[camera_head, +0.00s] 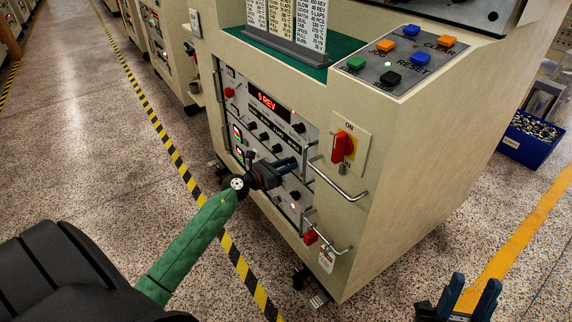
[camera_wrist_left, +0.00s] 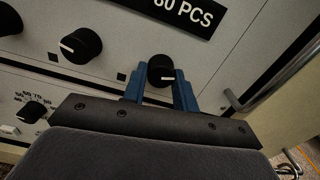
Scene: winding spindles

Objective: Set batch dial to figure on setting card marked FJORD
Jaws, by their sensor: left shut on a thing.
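My left gripper (camera_head: 287,164) reaches the lower front panel (camera_head: 266,148) of the cream machine. In the left wrist view its blue fingers (camera_wrist_left: 160,84) are shut on a black knob (camera_wrist_left: 160,70), whose white pointer line points right. My right gripper (camera_head: 472,290) is open and empty at the lower right.
More black knobs (camera_wrist_left: 81,46) sit left of the held one. A red display (camera_head: 267,101) reads "0 REV". Metal handles (camera_head: 338,180) and a red rotary switch (camera_head: 343,146) lie to the right. Coloured buttons (camera_head: 411,30) are on top. A blue bin (camera_head: 530,140) stands right.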

